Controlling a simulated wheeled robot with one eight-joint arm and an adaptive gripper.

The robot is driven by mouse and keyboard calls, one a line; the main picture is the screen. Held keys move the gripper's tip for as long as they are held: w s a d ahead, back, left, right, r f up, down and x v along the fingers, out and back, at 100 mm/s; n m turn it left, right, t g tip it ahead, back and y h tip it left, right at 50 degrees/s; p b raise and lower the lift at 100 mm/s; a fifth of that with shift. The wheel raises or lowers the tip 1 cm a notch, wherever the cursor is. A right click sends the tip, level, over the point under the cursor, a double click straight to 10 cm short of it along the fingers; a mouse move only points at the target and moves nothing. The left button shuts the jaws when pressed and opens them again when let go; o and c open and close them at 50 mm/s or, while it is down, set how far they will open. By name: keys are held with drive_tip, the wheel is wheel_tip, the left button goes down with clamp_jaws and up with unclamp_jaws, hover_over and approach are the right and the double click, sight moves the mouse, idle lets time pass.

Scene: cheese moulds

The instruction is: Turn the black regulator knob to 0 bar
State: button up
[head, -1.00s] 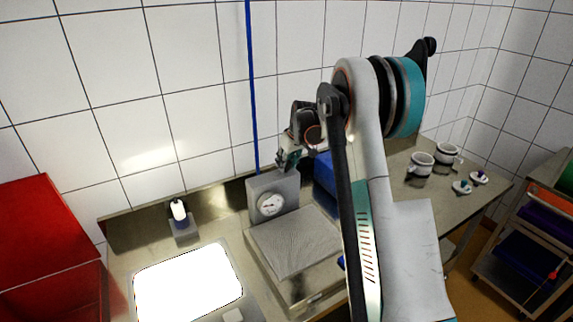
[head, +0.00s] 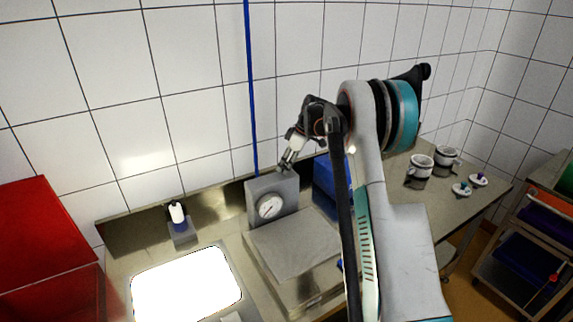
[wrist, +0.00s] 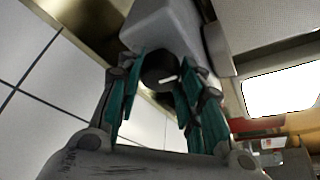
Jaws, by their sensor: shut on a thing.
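The black regulator knob (wrist: 160,72) shows in the wrist view as a dark round cap with a white mark pointing right. It sits on top of the grey regulator box (head: 283,184). My gripper (wrist: 158,92) has its teal fingers on both sides of the knob and is shut on it. In the head view my gripper (head: 286,166) comes down on the top of the box and the knob is hidden there. The round white gauge (head: 270,207) is on the box's front, and its needle lies diagonally toward the lower left. Its numbers are too small to read.
A grey press plate (head: 292,246) lies in front of the box. A blue bin (head: 326,187) stands right of it. A small bottle (head: 177,213) is at left, by a bright white panel (head: 186,284).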

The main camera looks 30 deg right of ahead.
idle(0.5)
drive_tip(key=o, duration=1.1)
drive_tip(key=shift+c, duration=0.2)
drive_tip(key=v, duration=1.2)
